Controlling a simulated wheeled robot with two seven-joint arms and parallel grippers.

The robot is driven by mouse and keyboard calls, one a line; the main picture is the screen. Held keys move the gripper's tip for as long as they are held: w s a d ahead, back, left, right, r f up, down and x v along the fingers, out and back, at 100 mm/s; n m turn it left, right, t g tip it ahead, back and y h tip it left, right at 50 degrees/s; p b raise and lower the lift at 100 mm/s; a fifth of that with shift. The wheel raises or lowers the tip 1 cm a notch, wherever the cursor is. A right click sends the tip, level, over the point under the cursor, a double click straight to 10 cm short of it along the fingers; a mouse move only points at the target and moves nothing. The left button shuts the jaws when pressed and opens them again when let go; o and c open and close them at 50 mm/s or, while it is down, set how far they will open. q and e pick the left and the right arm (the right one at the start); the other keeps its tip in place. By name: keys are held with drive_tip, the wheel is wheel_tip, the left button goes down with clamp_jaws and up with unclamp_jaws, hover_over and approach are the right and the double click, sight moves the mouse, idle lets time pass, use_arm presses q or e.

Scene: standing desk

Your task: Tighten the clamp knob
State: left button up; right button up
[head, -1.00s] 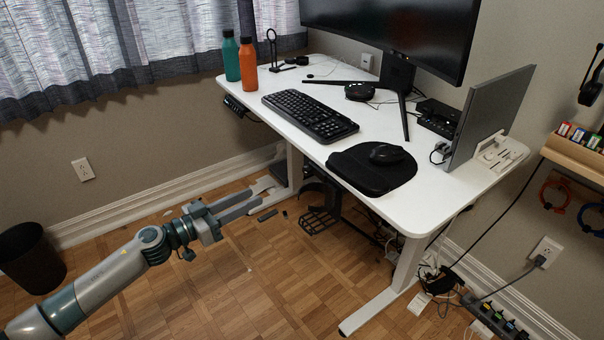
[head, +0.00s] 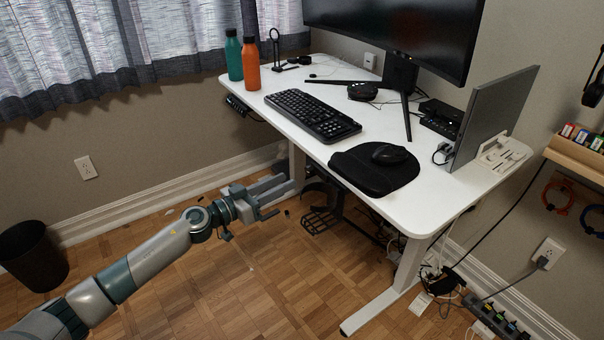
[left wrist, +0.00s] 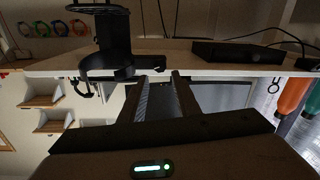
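A black holder (head: 320,218) with a basket-like lower part hangs beneath the desk's front edge in the head view. In the left wrist view, which looks upside down, a black fixture (left wrist: 104,35) with a round disc sits at the desk edge; it seems to be the same holder. I cannot tell for sure which part is the clamp knob. My left gripper (head: 278,199) is open and empty, low by the desk's near-left leg and left of the holder. Its two fingers (left wrist: 163,84) are parallel with a gap between them. My right gripper is not in view.
The white desk (head: 300,125) carries a keyboard (head: 312,115), a mouse pad (head: 370,178), a monitor, and teal and orange bottles (head: 251,65). A desk leg (head: 297,165) stands close behind my gripper. Cables hang at right.

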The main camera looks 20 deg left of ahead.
sight(307, 171)
use_arm(q)
drive_tip(key=x, duration=0.7)
drive_tip(key=shift+w+d+b, duration=0.15)
drive_tip(key=shift+d+b, duration=0.05)
drive_tip(key=shift+b, duration=0.15)
drive_tip(key=shift+c, duration=0.6)
clamp_jaws()
